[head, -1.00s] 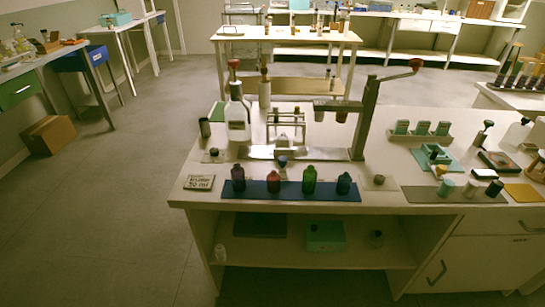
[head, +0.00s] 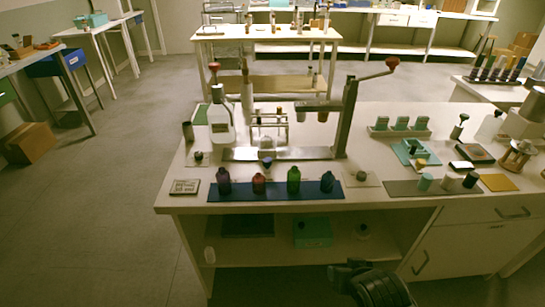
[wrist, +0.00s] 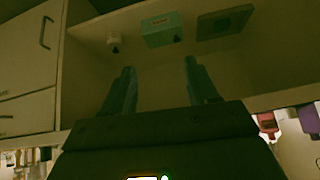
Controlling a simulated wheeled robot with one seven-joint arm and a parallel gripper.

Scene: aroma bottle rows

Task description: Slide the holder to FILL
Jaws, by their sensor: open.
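The holder seems to be the small clear rack (head: 268,132) on the pale metal track (head: 240,154) at the back of the bench; I cannot read any FILL label. A large white bottle with a red top (head: 220,124) stands at the track's left end. A lever press with a red knob (head: 348,115) stands at its right end. My gripper (head: 362,270) is low in front of the bench, away from the holder. In the wrist view my gripper (wrist: 162,82) has its two fingers apart with nothing between them, facing the lower shelf.
Several coloured bottles (head: 293,181) stand on a blue mat (head: 275,194) along the bench's front edge. A written card (head: 185,187) lies left of them. A green box (head: 312,232) sits on the lower shelf. Small jars and trays fill the bench's right side.

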